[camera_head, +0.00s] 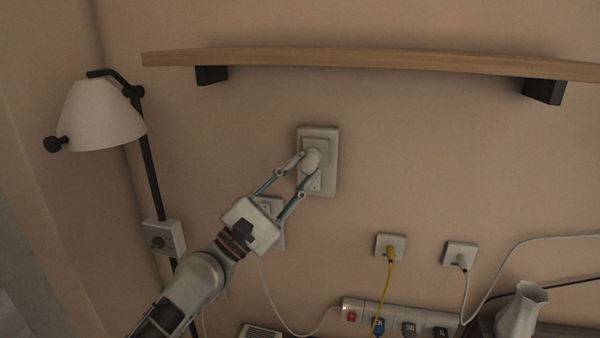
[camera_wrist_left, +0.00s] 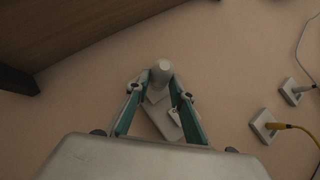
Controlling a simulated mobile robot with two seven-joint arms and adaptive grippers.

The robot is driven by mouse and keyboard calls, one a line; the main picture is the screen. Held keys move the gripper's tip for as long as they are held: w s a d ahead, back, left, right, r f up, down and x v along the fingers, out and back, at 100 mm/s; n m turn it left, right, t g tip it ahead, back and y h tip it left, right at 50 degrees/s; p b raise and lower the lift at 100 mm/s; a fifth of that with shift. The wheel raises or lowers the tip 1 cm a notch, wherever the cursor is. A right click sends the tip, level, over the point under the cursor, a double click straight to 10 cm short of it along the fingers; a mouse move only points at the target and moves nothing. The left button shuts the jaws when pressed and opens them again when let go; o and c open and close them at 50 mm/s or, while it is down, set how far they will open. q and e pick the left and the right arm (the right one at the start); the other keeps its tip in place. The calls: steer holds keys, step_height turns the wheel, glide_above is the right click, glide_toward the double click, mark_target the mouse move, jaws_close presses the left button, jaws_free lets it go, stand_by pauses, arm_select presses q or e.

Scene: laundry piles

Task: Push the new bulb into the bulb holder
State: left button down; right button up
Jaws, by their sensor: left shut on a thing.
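My left gripper (camera_head: 307,164) is shut on a white bulb (camera_head: 311,157) in front of the wall. The bulb also shows between the fingertips in the left wrist view (camera_wrist_left: 161,73). Behind it is the pale rectangular bulb holder plate (camera_head: 331,143) on the wall, and part of that plate shows below the bulb in the wrist view (camera_wrist_left: 162,118). The bulb covers the middle of the plate, so I cannot tell whether it touches the holder. My right gripper is in neither view.
A wooden shelf (camera_head: 370,60) on black brackets runs above. A white-shaded lamp (camera_head: 100,115) hangs at the left. Wall sockets with a yellow plug (camera_head: 390,251) and a white plug (camera_head: 461,261), a power strip (camera_head: 395,318) and a white vase (camera_head: 522,310) are at the lower right.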

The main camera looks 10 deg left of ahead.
arm_select(q)
steer(key=shift+w, duration=0.4)
stand_by(0.8)
steer(key=shift+w+b, duration=0.4)
steer(key=shift+w, duration=0.2)
stand_by(0.9)
steer(key=c, duration=1.7)
jaws_free()
steer(key=shift+s, duration=0.1)
steer(key=s+p, duration=0.3)
steer(key=s, duration=0.5)
steer(key=shift+s+p, duration=0.3)
steer(key=shift+s, duration=0.1)
